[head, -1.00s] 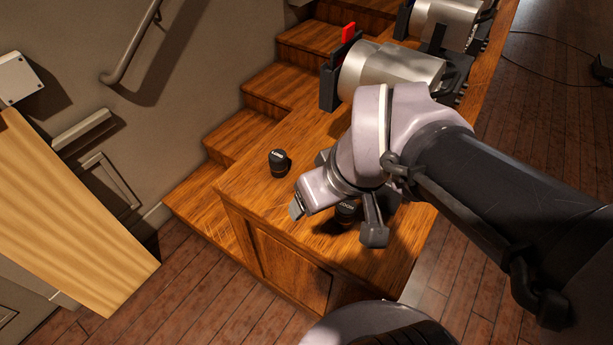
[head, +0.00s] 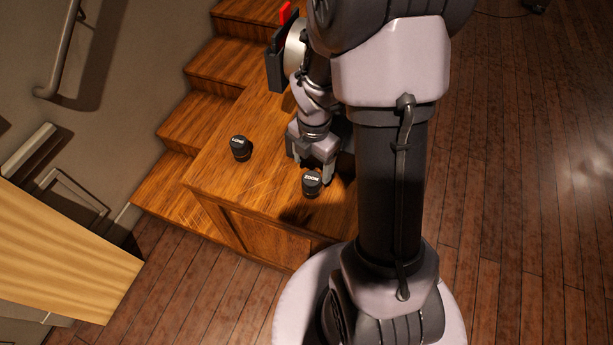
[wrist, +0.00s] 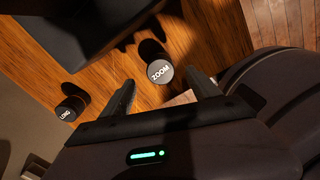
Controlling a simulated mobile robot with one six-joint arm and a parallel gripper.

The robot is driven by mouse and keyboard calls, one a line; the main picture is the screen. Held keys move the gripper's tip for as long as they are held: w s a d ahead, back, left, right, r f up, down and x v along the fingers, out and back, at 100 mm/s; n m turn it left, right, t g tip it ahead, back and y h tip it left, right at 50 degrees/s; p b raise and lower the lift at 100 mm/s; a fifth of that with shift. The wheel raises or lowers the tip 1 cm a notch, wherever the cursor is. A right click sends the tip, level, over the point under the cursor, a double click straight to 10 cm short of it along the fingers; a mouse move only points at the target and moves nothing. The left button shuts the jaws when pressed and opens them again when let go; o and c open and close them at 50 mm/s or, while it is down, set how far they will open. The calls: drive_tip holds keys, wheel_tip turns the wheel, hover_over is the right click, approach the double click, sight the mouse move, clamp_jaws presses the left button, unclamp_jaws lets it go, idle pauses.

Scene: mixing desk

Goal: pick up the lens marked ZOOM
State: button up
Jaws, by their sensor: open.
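The ZOOM lens (head: 312,185) is a short black cylinder standing upright on the wooden desk, its white lettering facing up. In the wrist view the ZOOM lens (wrist: 158,68) shows at the mouth of the jaws, roughly centred between the two fingertips. My gripper (head: 313,168) is open and empty, right beside the lens on its far side in the head view. The frames do not show whether a finger touches it. A second black lens, marked LONG (head: 240,148), stands to the left on the desk; it also shows in the wrist view (wrist: 72,104).
The desk top (head: 215,180) is clear between the two lenses. A silver cylindrical device with a dark bracket (head: 277,66) and red tab stands behind my gripper. Wooden steps (head: 185,120) run along the left. My arm hides the desk's right part.

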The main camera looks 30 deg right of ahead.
sight(311, 184)
wheel_tip(311, 184, down, 10)
drive_tip(key=b, duration=0.4)
drive_tip(key=shift+a+b, duration=0.15)
drive_tip(key=shift+b, duration=0.2)
drive_tip(key=shift+r, duration=0.25)
clamp_jaws()
